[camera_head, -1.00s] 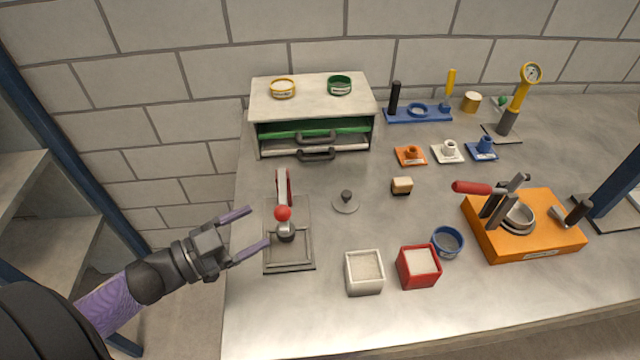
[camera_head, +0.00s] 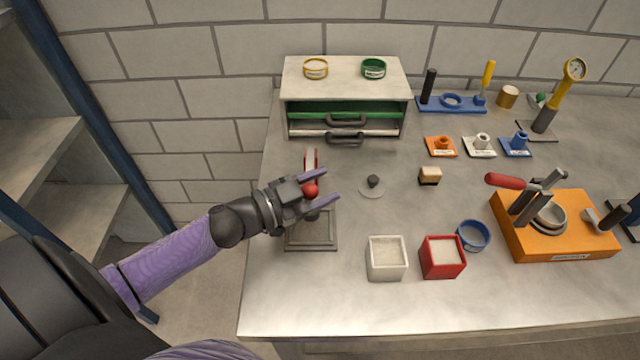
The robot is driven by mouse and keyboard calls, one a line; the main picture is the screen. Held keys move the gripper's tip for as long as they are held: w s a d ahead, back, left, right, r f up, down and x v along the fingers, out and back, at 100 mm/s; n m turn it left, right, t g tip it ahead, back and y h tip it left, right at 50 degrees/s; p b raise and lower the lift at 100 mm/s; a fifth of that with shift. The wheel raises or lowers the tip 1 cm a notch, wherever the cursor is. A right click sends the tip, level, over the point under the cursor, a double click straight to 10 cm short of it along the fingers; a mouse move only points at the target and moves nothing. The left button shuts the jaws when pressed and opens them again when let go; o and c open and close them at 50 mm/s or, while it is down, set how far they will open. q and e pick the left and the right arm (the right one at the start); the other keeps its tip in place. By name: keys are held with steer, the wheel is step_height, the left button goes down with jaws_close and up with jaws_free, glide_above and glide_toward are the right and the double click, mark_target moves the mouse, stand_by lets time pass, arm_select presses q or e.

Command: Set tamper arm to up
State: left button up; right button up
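The tamper stand (camera_head: 312,244) is a grey plate at the left of the bench. Its lever has a red arm (camera_head: 311,158) and a red ball knob (camera_head: 311,190). A dark tamper head below the knob is partly hidden by my gripper. My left gripper (camera_head: 331,187) is open, with its two purple fingers pointing right and spread to either side of the red knob. I cannot tell whether they touch it. My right gripper is not in view.
A drawer cabinet (camera_head: 343,80) stands behind the tamper. A round grey lid (camera_head: 372,188) lies right of it. A white box (camera_head: 387,262), a red box (camera_head: 442,260) and a blue ring (camera_head: 473,236) stand at front right. An orange unit (camera_head: 560,235) is farther right.

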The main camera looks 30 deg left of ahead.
arm_select(q)
jaws_close()
stand_by(1.1)
